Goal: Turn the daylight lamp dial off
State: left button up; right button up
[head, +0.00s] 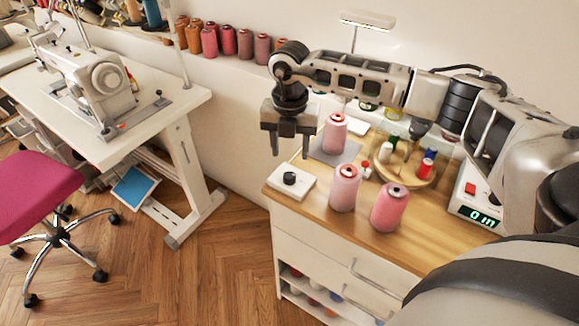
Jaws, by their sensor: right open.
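The dial (290,178) is a black knob on a small white box (293,188) at the left front corner of the wooden-topped cabinet. The daylight lamp (367,20) has a white bar head, lit on its underside, on a thin post against the wall. My right gripper (289,155) is open and empty, pointing down above the dial and a little behind it in the picture. Its fingers are apart from the knob. My right arm crosses in front of the lamp post and hides part of it. My left gripper does not show.
Pink thread cones (345,188) stand right of the dial, one on a grey pad (323,150). A round wooden tray (411,179) holds small spools. A white device with a green display (478,216) sits at the right. A sewing table (150,120) stands left, with open floor between.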

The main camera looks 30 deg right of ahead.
aim_at(290, 174)
notch_tip(290, 174, down, 7)
jog(key=shift+f, duration=0.15)
jog(key=c, duration=1)
